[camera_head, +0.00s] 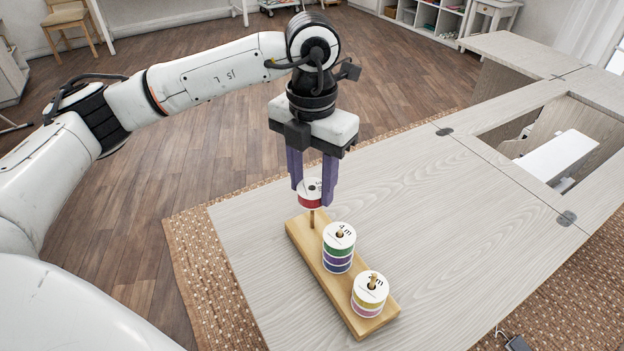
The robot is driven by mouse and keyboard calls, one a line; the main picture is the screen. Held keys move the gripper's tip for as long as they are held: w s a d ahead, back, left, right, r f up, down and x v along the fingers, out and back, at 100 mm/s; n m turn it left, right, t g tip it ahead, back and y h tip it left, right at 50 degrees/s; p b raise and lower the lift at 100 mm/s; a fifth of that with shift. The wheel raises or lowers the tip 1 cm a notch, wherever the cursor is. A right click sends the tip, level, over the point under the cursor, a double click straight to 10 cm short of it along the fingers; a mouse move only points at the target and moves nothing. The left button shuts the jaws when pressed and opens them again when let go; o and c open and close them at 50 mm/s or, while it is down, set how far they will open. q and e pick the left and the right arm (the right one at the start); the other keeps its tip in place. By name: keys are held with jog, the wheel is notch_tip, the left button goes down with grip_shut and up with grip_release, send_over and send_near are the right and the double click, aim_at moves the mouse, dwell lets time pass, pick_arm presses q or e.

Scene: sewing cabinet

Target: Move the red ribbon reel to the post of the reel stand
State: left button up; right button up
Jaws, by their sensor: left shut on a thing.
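My left gripper (314,190) points down and is shut on the red ribbon reel (310,202), a white-topped reel with a red band. It holds the reel above the far-left end of the wooden reel stand (330,283). A thin post (311,219) shows directly below the reel; I cannot tell whether its tip is inside the reel's hole. The middle post carries stacked green, purple and blue reels (339,248). The near post carries yellow and pink reels (370,294). My right gripper is not in view.
The stand lies on a pale wood cabinet top (430,230) with free room to its right. A cut-out with a white machine part (558,157) is at the right. A woven rug (200,265) and wood floor lie beyond the left edge.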

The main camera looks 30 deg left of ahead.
pick_arm(q)
jog(key=shift+f+b, duration=0.5)
jog(key=shift+f, duration=0.25)
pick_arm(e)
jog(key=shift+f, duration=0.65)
pick_arm(q)
jog(key=o, duration=1.1)
jog(key=shift+o, duration=0.2)
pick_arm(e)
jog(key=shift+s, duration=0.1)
pick_arm(q)
notch_tip(320, 180, up, 2)
jog(key=shift+w, duration=0.1)
notch_tip(320, 180, up, 8)
jog(key=shift+r, duration=0.2)
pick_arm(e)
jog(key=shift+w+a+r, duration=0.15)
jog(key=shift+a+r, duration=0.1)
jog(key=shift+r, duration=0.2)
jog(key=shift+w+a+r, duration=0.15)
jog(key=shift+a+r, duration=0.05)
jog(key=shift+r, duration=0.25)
